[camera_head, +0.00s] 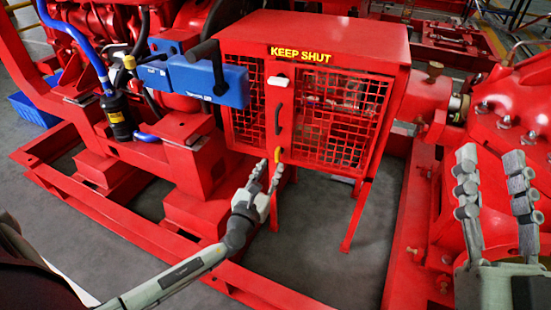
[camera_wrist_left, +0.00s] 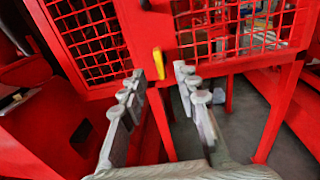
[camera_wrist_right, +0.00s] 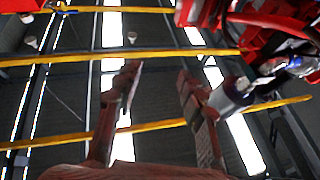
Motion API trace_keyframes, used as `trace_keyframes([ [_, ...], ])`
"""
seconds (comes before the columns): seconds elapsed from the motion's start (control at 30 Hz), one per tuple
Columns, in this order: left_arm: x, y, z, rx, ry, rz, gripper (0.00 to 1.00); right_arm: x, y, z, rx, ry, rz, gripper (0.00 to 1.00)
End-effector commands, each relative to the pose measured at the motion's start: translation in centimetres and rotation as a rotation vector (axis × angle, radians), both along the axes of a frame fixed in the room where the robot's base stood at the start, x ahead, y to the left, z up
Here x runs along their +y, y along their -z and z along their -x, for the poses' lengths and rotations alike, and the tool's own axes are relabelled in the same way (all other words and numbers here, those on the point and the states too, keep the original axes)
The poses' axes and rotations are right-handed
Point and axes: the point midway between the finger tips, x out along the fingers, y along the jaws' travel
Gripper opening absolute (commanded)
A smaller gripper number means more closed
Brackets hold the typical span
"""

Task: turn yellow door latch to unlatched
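The yellow door latch (camera_head: 277,154) hangs upright low on the door of a red mesh cabinet (camera_head: 310,42) marked KEEP SHUT. In the left wrist view the latch (camera_wrist_left: 158,63) shows between my left gripper's fingertips. My left gripper (camera_head: 268,168) is open, with its fingertips at the lower end of the latch. Its fingers (camera_wrist_left: 159,78) stand apart on either side of the latch in the picture; I cannot tell whether they touch it. My right gripper (camera_head: 490,157) is open and empty at the right. Its fingers also show spread in the right wrist view (camera_wrist_right: 157,77).
A dark curved handle (camera_head: 278,118) is on the door above the latch. A blue box (camera_head: 205,80) juts out left of the cabinet. Red frame rails (camera_head: 120,228) cross the floor. Red machinery (camera_head: 510,110) stands behind my right gripper. Grey floor (camera_head: 325,210) shows under the cabinet.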

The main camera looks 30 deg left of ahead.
Motion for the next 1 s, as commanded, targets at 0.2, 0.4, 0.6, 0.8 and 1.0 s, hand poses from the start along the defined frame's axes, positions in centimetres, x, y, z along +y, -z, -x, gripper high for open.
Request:
trace_keyframes([
  [0.2, 0.7, 0.0, -3.6, -0.002, -0.004, 0.003, 0.31, -0.2, -0.3, 0.1, -0.033, 0.004, -0.010, 0.40],
  [0.4, 0.9, 0.0, -5.3, -0.001, -0.004, 0.005, 0.31, -0.3, -0.7, 0.3, -0.059, 0.006, -0.019, 0.40],
  [0.6, 1.0, 0.0, -5.5, 0.000, -0.004, 0.006, 0.31, -0.3, -0.8, 0.3, -0.062, 0.006, -0.020, 0.40],
  [0.8, 1.0, 0.0, -5.5, 0.000, -0.004, 0.006, 0.17, -0.3, -0.7, 0.3, -0.061, 0.007, -0.021, 0.40],
  [1.0, 1.0, 0.0, -5.5, -0.001, -0.004, 0.006, 0.00, -0.3, -0.7, 0.2, -0.061, 0.007, -0.020, 0.40],
])
